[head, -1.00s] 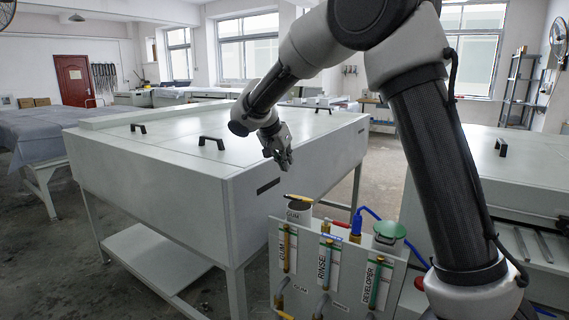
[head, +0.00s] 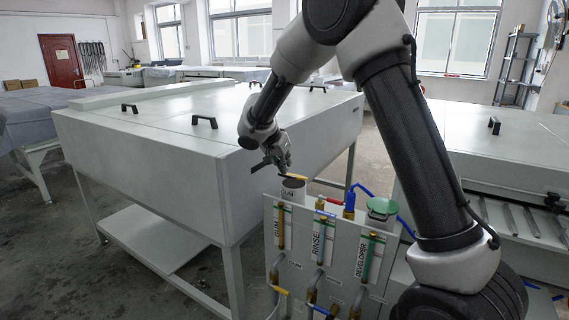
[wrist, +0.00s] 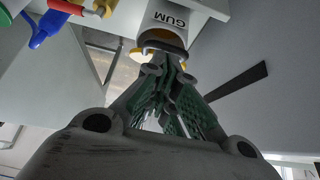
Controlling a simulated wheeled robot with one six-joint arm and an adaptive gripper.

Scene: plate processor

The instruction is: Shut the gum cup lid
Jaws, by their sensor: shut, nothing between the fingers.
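The gum cup (head: 292,194) is a pale cup marked GUM at the top left of a grey valve panel. In the wrist view the cup (wrist: 172,18) appears upside down, with its brownish mouth partly visible. Its lid (head: 295,179), dark with a yellow edge, appears raised at the mouth; how far it is tilted is hard to tell. My gripper (head: 280,168) is just above and beside the lid. In the wrist view my gripper (wrist: 165,62) is shut and empty, its tips overlapping the lid and hiding much of it. I cannot tell whether they touch.
The panel (head: 300,245) also carries the rinse and developer valves, a blue fitting (head: 350,201) and a green funnel-like cup (head: 381,208) to the right. A large pale machine (head: 150,170) with black handles stands close on the left. Another machine (head: 480,150) stands to the right.

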